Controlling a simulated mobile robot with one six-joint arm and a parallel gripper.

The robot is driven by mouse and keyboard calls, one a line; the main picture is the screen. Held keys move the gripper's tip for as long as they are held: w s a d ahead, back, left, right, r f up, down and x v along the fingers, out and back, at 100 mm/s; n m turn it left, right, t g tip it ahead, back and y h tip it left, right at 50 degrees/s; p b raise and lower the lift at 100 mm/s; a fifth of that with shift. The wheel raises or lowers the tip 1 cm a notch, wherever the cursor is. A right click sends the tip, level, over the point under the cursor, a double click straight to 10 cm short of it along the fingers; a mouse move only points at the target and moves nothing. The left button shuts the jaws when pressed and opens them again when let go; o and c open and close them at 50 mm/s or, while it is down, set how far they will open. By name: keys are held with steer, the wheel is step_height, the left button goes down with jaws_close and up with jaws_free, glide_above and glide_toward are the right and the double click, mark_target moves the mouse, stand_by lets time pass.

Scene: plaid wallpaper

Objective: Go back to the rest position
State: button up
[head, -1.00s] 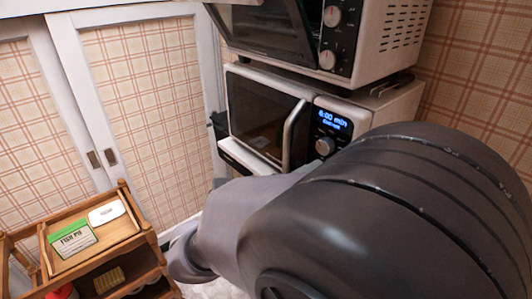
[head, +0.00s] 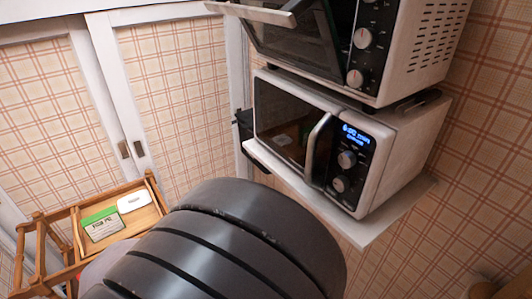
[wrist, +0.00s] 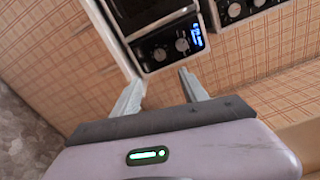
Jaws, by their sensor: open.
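My gripper (wrist: 166,92) shows in the wrist view with its two fingers spread apart and nothing between them. It is open and points toward the microwave's control panel, apart from it. In the head view my dark arm fills the lower middle and hides the gripper. The white microwave (head: 400,165) stands on a wall shelf (head: 375,232) with its door closed and its display lit blue. It also shows in the wrist view (wrist: 160,47).
A white toaster oven (head: 415,45) sits above the microwave with its door tilted open. A wooden cart (head: 68,217) at lower left holds a green-and-white box (head: 102,223) and a white container (head: 134,202). A plaid-panelled cabinet (head: 175,90) stands behind.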

steer(key=w+d+r+n+t+y, duration=0.2)
steer(key=w+r+n+y, duration=0.1)
steer(key=w+y, duration=0.35)
steer(key=w+d+r+n+t+y, duration=0.1)
steer(key=w+r+n+y, duration=0.15)
steer(key=w+y, duration=0.4)
steer(key=s+n+g+y, duration=0.3)
steer(key=s+n+y, duration=0.45)
steer(key=n, duration=0.85)
steer(key=s+d+f+n+g+h, duration=0.2)
steer(key=s+d+f, duration=0.1)
steer(key=s, duration=0.4)
steer(key=s+d+f+n+g+h, duration=0.2)
steer(key=s+d+f+n, duration=0.1)
steer(key=s, duration=0.4)
steer(key=shift+d+f+g, duration=0.4)
steer(key=shift+d+f, duration=0.1)
steer(key=shift+d, duration=0.3)
